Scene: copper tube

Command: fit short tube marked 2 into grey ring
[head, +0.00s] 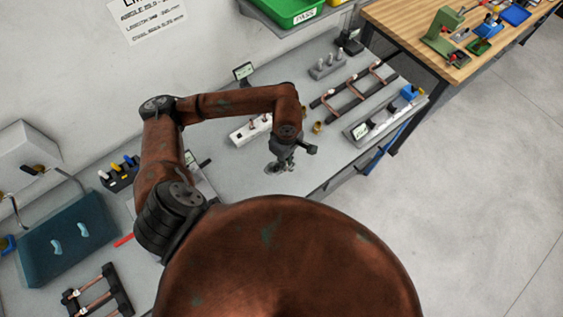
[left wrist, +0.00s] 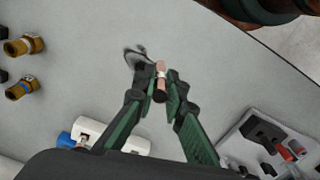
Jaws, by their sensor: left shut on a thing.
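My left gripper (head: 282,166) is low over the grey bench near its front edge. In the left wrist view the left gripper (left wrist: 160,88) has its two green-and-black fingers closed on a short copper tube (left wrist: 160,72). The tube sticks out past the fingertips, with a pale band around it; I cannot read a mark on it. A dark grey ring-like shape (left wrist: 136,54) lies just beyond the fingertips, partly hidden by the tube and fingers. I cannot tell whether tube and ring touch. My right gripper is not in view.
Brass fittings (left wrist: 24,44) lie at the left of the wrist view. A white block (head: 250,129) stands behind my gripper. A copper tube frame (head: 352,94) and a grey tray (head: 372,124) are to the right. The bench around the gripper is mostly clear.

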